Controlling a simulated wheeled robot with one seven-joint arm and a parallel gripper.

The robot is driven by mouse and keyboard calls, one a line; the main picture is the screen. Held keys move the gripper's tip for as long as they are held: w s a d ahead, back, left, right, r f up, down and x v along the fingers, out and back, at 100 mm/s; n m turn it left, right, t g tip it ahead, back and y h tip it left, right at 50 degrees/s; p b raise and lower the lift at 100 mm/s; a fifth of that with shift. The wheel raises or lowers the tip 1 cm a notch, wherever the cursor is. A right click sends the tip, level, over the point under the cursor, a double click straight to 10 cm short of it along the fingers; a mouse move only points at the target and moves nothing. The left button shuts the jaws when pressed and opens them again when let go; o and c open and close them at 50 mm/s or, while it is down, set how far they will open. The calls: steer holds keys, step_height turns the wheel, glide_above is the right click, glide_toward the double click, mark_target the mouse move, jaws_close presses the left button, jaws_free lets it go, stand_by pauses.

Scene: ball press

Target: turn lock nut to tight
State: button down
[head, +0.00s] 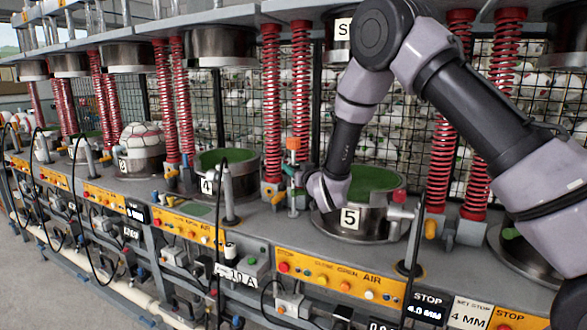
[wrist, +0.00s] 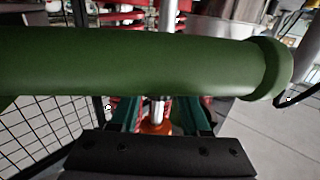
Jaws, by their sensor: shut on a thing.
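A slim upright metal post stands on the bench just left of station 5. An orange piece (head: 293,143), which I take for the lock nut, sits at its top. My gripper (head: 289,178) reaches left to this post from in front of the green pad, its dark teal fingers at the post. In the wrist view the fingers (wrist: 157,128) are closed in around an orange part (wrist: 156,127) on a metal rod. A thick green bar (wrist: 150,62) hides much of that view. The exact contact and any markings on the nut cannot be seen.
Station 5's metal pot (head: 362,222) with a green pad is beside my gripper. Red springs (head: 270,100) rise close behind the post. Station 4's pot (head: 226,172) is to the left. A black cable (head: 218,215) and orange control panels (head: 340,282) line the front.

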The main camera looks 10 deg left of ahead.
steer(key=m+t+h, duration=0.1)
steer(key=m+h, duration=0.1)
steer(key=m+t+h, duration=0.1)
steer(key=h, duration=0.2)
steer(key=shift+s+a+m+t, duration=0.1)
steer(key=shift+a+m+t, duration=0.05)
steer(key=shift+m+t, duration=0.2)
steer(key=m+h, duration=0.2)
steer(key=h, duration=0.1)
steer(key=m+h, duration=0.1)
steer(key=h, duration=0.2)
steer(key=shift+m+t, duration=0.25)
steer(key=shift+m, duration=0.1)
steer(key=m+g+h, duration=0.1)
steer(key=m+h, duration=0.1)
steer(key=h, duration=0.2)
steer(key=m+g+h, duration=0.1)
steer(key=m+h, duration=0.2)
steer(key=h, duration=0.1)
steer(key=shift+m+g+h, duration=1.7)
steer(key=shift+m+h, duration=0.2)
steer(key=shift+h, duration=0.3)
steer(key=shift+r, duration=0.15)
steer(key=shift+c, duration=1.9)
jaws_free()
steer(key=shift+d, duration=0.2)
